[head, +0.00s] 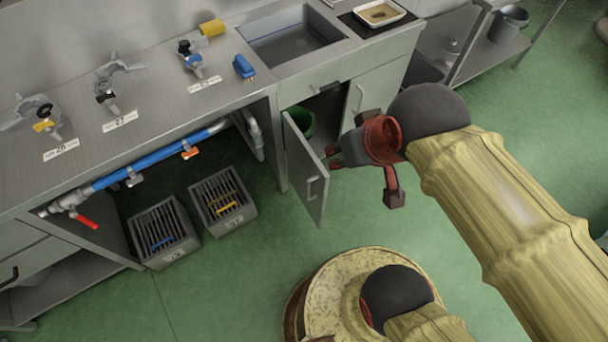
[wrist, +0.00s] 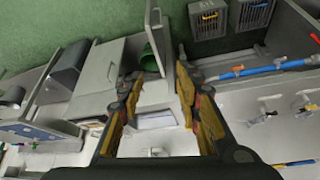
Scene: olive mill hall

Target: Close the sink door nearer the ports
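The sink door nearer the ports (head: 308,172) is a grey panel with a bar handle, swung open from its hinge on the ports' side. In the wrist view the open door (wrist: 158,38) shows nearly edge-on at the top. The other sink door (head: 372,100) is shut. My gripper (head: 366,176) is open, just right of the open door's outer face edge; its fingers (wrist: 162,105) are spread with nothing between them. In the head view one finger overlaps the door's edge; I cannot tell if it touches.
A green bucket (head: 302,121) is inside the cabinet. The sink (head: 292,40) is above. Two slatted crates (head: 222,198) stand under the counter (head: 150,95), which carries the ports (head: 107,92). A round wooden barrel-like top (head: 330,290) stands in front. Green floor lies between.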

